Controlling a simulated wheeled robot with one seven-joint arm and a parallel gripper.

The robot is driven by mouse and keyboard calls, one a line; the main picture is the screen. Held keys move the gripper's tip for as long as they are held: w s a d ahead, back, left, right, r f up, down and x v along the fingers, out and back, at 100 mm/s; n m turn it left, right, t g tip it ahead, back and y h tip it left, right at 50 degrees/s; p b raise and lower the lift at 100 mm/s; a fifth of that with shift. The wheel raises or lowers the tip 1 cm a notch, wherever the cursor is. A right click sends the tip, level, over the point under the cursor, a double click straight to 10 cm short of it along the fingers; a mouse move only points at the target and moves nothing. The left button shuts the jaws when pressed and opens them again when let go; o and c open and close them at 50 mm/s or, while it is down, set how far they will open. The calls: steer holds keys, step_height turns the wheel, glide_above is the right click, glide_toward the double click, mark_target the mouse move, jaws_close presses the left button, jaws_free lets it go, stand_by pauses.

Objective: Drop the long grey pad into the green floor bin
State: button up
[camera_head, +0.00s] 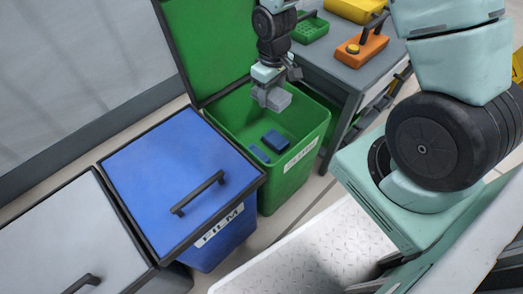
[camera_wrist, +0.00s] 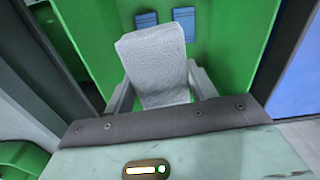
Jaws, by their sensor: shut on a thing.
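The long grey pad (camera_head: 275,98) is held in my gripper (camera_head: 270,88), over the open green floor bin (camera_head: 316,128). In the wrist view the pad (camera_wrist: 155,60) stands out between the two fingers of my gripper (camera_wrist: 157,95), which is shut on it. The green bin (camera_wrist: 225,50) fills the background there. The bin's lid (camera_head: 207,45) stands raised at the back. Two blue pads, one larger (camera_head: 276,140) and one smaller (camera_head: 260,153), lie inside on the bin's floor.
A blue bin (camera_head: 175,165) with a closed lid and handle stands left of the green bin, and a grey-lidded bin (camera_head: 75,240) beyond it.

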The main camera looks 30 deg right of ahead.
step_height(320, 180, down, 4)
steer(key=b, duration=0.2)
steer(key=shift+r+b, duration=0.25)
steer(key=shift+b, duration=0.1)
steer(key=shift+r, duration=0.1)
steer(key=o, duration=0.9)
steer(key=shift+o, duration=0.2)
step_height(320, 180, up, 17)
steer(key=p, duration=0.7)
steer(key=shift+r+p, duration=0.2)
steer(key=shift+p, duration=0.15)
